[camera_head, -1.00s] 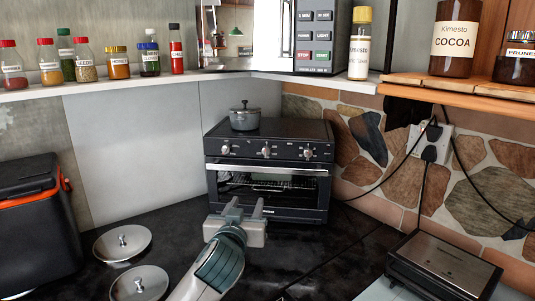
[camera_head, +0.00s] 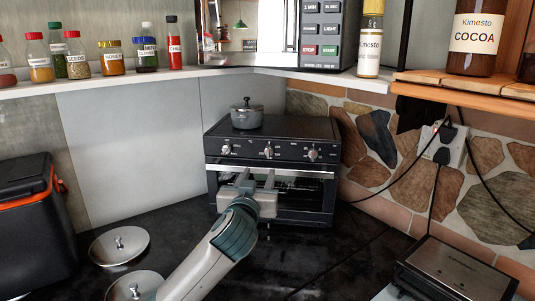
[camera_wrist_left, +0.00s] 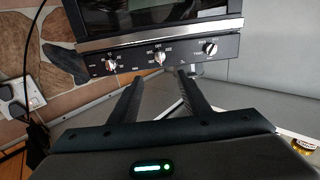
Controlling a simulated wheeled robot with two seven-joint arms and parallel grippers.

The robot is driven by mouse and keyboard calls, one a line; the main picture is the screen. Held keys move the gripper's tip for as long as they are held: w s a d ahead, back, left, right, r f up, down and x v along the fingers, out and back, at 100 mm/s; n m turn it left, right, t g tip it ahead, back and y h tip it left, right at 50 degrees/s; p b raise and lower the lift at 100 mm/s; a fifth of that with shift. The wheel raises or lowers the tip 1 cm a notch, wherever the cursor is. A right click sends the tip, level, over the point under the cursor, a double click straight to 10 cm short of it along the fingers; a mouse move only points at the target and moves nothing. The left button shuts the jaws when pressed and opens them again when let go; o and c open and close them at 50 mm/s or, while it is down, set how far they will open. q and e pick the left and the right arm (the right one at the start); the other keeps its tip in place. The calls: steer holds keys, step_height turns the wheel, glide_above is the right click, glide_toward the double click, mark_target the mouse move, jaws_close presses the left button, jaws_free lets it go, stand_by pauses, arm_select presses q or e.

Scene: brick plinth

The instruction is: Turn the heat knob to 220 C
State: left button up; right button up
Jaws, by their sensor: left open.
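A black toaster oven (camera_head: 275,215) stands in the corner of the counter. Its front panel carries three knobs: a left knob (camera_head: 226,149), a middle knob (camera_head: 268,151) and a right knob (camera_head: 312,154). Their markings are too small to read, so I cannot tell which sets heat. My left gripper (camera_head: 256,178) is open and empty in front of the oven door, just below the panel. In the left wrist view the oven appears upside down, and the open fingers (camera_wrist_left: 160,76) point at the middle knob (camera_wrist_left: 159,57), apparently short of it. My right gripper is out of view.
A small grey pot (camera_head: 247,116) sits on the oven. Two metal lids, one at the left (camera_head: 119,246), lie on the dark counter. A black and orange cooler (camera_head: 35,225) stands left, a flat metal appliance (camera_head: 455,270) right. Cables hang from a wall outlet (camera_head: 441,145).

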mark_target(268, 153)
arm_select(q)
steer(key=w+p, duration=0.1)
steer(key=w, duration=0.3)
steer(key=w+d+p, duration=0.1)
steer(key=w, duration=0.4)
steer(key=w+d+p, duration=0.1)
steer(key=w+p, duration=0.1)
steer(key=w, duration=0.2)
steer(key=shift+w+d, duration=0.1)
steer(key=shift+w, duration=0.25)
steer(key=shift+w+d+p, duration=0.1)
steer(key=shift+w+p, duration=0.2)
steer(key=shift+w, duration=0.65)
steer(key=c, duration=1)
